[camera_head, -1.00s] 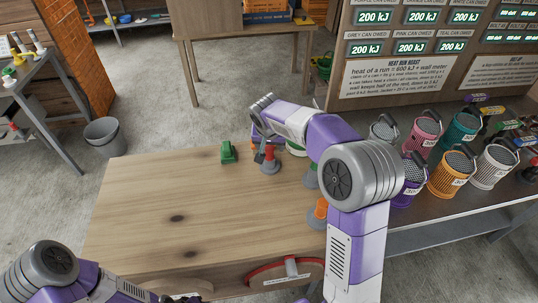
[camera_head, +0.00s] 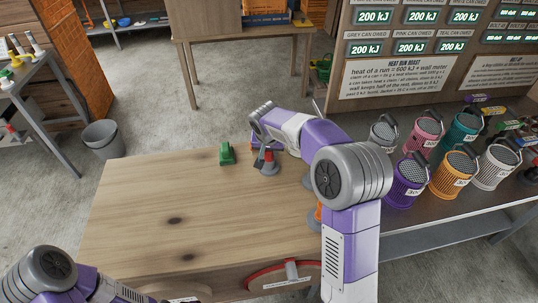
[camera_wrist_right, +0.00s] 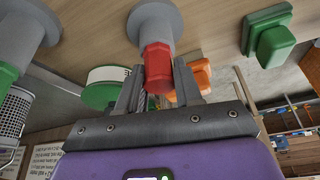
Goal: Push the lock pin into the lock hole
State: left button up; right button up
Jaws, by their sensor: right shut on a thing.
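A red hexagonal piece (camera_wrist_right: 157,66) rises from a round grey base (camera_wrist_right: 155,24) on the wooden table. It also shows in the head view, where the red top (camera_head: 269,156) stands on its grey base (camera_head: 269,169). My right gripper (camera_wrist_right: 158,84) is shut on the red piece, with one finger on each side. In the head view my right gripper (camera_head: 259,158) is partly hidden by its own wrist. I cannot tell whether the red piece is the lock pin. No lock hole can be made out. Only part of my left arm shows at the bottom left; its gripper is out of view.
A green block (camera_head: 226,154) stands just left of the red piece. An orange piece (camera_head: 317,212) is partly behind my right arm. A red-rimmed fixture (camera_head: 262,273) is at the table's front. Several lidded cans stand at right. The table's (camera_head: 150,215) left half is clear.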

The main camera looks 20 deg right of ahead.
notch_tip(320, 180, up, 10)
jog(key=p, duration=0.3)
jog(key=shift+p, duration=0.4)
